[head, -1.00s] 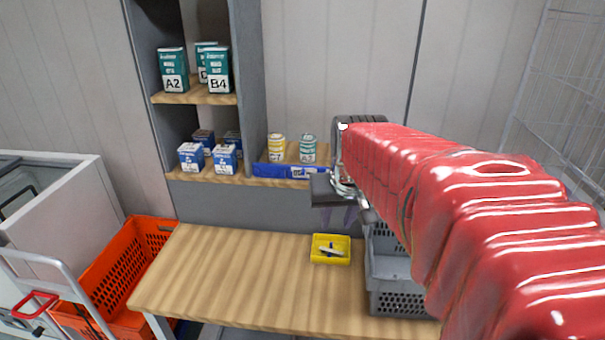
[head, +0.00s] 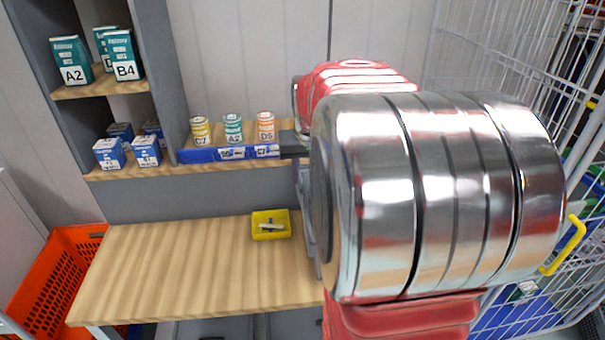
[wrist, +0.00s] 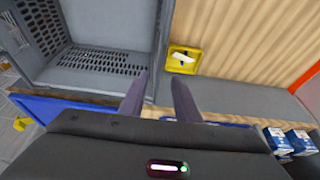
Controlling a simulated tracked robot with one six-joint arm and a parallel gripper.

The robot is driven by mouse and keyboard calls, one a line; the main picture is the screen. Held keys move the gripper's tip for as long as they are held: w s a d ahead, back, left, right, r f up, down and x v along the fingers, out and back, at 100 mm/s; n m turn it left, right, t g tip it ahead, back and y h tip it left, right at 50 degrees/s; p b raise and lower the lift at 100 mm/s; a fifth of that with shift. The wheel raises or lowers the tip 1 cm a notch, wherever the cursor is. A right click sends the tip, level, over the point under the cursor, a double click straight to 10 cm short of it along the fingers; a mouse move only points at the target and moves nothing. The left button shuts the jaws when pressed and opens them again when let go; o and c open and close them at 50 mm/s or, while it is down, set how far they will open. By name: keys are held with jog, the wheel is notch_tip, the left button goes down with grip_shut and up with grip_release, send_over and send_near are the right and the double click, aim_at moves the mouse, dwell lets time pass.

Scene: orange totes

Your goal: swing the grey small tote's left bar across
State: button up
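The grey small tote (wrist: 112,24) fills the upper left of the wrist view. Its walls and floor are perforated, and it looks empty where I can see into it. In the head view my arm hides nearly all of it. I cannot make out its left bar in either view. My gripper (wrist: 160,78) has its two fingers apart with nothing between them. They point toward the worktop beside the tote's near right corner in the wrist view. I cannot tell whether a finger touches the tote. In the head view the fingers are hidden behind my arm.
A yellow tray (head: 271,226) with a small item stands on the wooden worktop (head: 190,265), close to the tote. Shelves with cans and a blue strip (head: 200,155) rise behind. An orange crate (head: 45,270) is at left, a wire cage (head: 480,45) at right. The worktop's left is clear.

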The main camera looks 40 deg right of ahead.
aim_at(304, 191)
jog(key=shift+x, duration=3.5)
jog(key=c, duration=0.6)
jog(key=shift+c, duration=0.2)
jog(key=shift+s+d+r, duration=0.35)
jog(key=shift+d+r, duration=0.15)
jog(key=shift+s+d+r, duration=0.35)
jog(key=shift+s+d, duration=0.1)
jog(key=shift+d, duration=0.2)
